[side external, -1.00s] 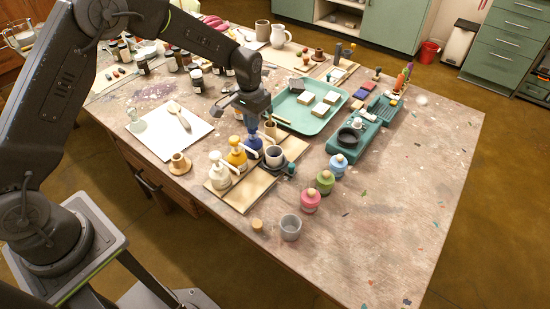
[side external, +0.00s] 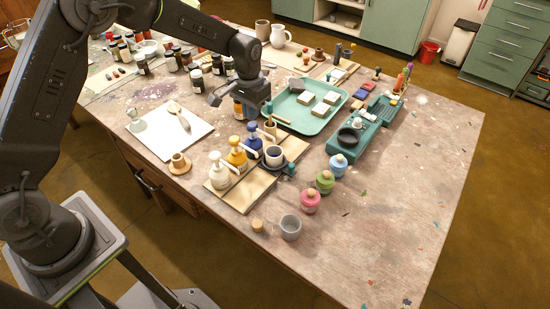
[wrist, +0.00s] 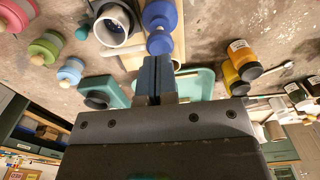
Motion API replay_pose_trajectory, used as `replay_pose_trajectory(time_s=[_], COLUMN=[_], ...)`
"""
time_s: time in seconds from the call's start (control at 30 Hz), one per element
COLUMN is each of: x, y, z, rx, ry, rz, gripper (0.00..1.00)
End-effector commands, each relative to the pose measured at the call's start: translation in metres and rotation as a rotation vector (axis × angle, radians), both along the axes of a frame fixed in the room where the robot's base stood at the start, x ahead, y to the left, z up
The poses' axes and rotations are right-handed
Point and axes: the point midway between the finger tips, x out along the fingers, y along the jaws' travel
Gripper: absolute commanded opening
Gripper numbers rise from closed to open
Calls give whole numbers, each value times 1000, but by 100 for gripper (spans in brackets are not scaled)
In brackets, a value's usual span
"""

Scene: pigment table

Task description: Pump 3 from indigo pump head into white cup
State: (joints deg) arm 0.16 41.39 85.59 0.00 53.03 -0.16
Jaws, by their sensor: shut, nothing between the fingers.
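The indigo pump bottle (side external: 255,147) stands upright at the right end of a row of pump bottles, its blue pump head (side external: 253,127) on top. The bottle also shows in the wrist view (wrist: 161,14), just beyond my fingertips. That cup shows a white rim in the wrist view (wrist: 113,26). My gripper (side external: 266,109) is shut and empty, with blue fingers pressed together, above and a little behind the pump head and apart from it.
White (side external: 218,172) and yellow (side external: 237,156) pump bottles stand to the left on the board. A grey cup (side external: 290,227) and several small coloured bottles stand in front and to the right. A teal tray (side external: 332,117) lies behind. The table's right front is clear.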

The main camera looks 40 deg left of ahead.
Motion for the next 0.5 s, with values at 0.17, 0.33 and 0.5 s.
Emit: replay_pose_trajectory(time_s=[0.17, 0.33, 0.5], x=[0, 0, 0], y=[0, 0, 0], z=[0, -5, -11], rx=[0, 0, 0], ry=[0, 1, 0], rz=[0, 0, 0], gripper=[0, 0, 0])
